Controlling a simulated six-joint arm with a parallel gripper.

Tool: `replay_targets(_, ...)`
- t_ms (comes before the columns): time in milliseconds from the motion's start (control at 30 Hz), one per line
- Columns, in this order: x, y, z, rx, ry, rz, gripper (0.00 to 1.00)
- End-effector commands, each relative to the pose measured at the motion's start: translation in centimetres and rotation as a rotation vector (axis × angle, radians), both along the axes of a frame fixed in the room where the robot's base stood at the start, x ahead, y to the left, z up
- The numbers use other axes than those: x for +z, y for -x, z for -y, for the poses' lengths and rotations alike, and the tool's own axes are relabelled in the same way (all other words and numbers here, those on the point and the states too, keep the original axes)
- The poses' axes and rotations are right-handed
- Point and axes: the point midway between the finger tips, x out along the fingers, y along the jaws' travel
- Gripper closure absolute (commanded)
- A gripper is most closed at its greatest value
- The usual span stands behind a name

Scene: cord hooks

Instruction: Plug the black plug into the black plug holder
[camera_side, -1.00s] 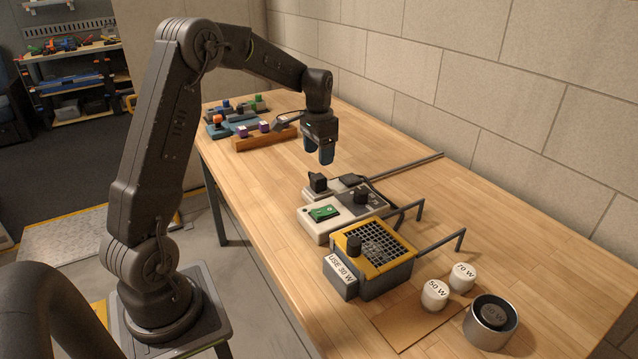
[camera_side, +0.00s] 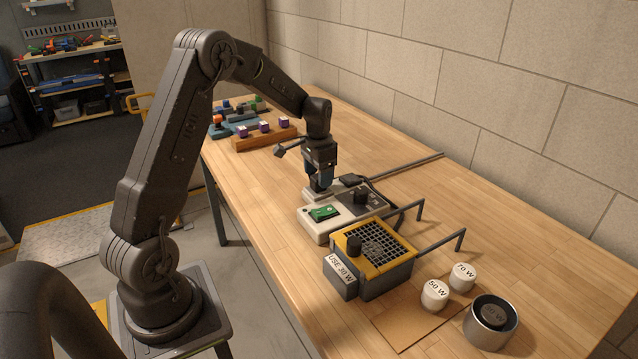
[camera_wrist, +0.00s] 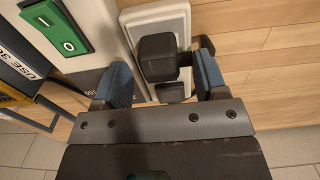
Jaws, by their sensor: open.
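A black block-shaped plug (camera_wrist: 158,55) stands on a small pale grey base (camera_wrist: 151,18), seen in the wrist view between my blue fingertips. My gripper (camera_wrist: 163,80) is open, with one finger on each side of the plug; I cannot tell whether either touches it. In the side view my gripper (camera_side: 322,184) is low over the pale base (camera_side: 309,195) and hides most of the plug. I cannot tell for certain which part is the black plug holder.
A flat black block (camera_side: 351,180) with a cord lies behind.

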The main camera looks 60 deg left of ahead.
Motion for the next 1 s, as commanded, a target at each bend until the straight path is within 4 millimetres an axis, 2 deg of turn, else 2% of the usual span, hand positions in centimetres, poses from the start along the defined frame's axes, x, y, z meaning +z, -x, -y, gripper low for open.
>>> replay_targets(100, -1.3, 0.0, 0.0, 0.000, 0.001, -0.002, 0.34)
replay_targets(300, -2.4, 0.0, 0.0, 0.000, 0.001, -0.001, 0.34)
replay_targets(1000, -2.5, 0.0, 0.0, 0.000, 0.000, 0.000, 0.34)
